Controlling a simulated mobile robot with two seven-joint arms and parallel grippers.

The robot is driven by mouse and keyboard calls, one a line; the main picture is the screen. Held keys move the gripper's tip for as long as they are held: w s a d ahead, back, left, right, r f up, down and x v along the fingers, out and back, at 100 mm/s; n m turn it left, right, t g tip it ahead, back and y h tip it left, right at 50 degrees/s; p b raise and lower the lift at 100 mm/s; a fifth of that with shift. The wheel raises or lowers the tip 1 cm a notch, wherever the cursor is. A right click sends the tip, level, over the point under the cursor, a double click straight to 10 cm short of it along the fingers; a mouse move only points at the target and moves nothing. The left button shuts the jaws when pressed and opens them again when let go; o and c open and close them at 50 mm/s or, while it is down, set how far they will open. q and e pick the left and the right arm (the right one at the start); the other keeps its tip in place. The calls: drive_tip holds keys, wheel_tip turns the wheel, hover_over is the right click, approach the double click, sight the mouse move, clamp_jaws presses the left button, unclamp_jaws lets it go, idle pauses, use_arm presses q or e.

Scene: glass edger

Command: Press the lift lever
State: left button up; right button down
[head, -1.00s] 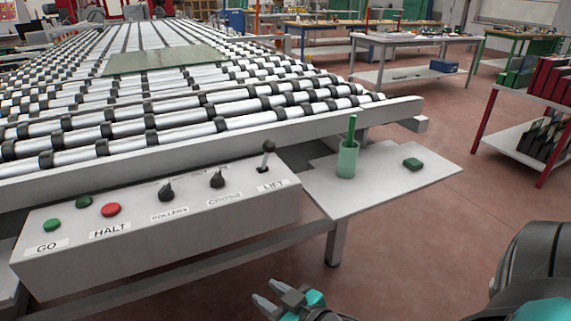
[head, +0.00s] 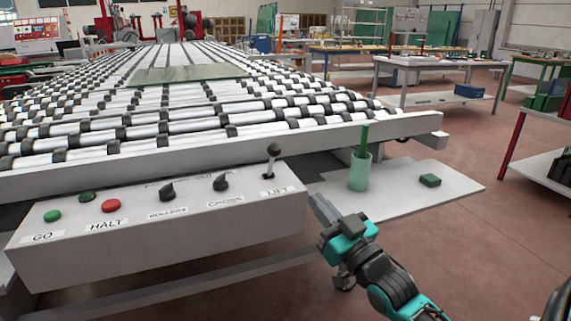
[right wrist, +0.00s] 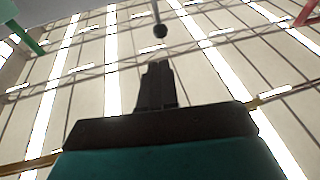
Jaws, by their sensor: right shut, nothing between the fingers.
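The lift lever (head: 272,162) is a short stick with a black knob at the right end of the grey control panel (head: 150,235). It stands upright above the LIFT label. My right gripper (head: 318,202) is shut and empty, in front of the panel's right end and lower right of the lever, apart from it. In the right wrist view, the black knob (right wrist: 160,31) shows beyond the tips of the closed fingers (right wrist: 157,75). My left gripper is not in view.
The panel also holds a green GO button (head: 52,216), a red HALT button (head: 111,205) and two black knobs. A roller conveyor (head: 180,125) bearing a glass sheet (head: 185,74) lies behind. A side shelf (head: 400,196) holds a green cup (head: 360,174) and a green block (head: 430,180).

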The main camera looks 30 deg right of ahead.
approach(278, 155)
drive_tip(key=x, duration=0.5)
drive_tip(key=shift+r, duration=0.15)
drive_tip(key=shift+x, duration=0.9)
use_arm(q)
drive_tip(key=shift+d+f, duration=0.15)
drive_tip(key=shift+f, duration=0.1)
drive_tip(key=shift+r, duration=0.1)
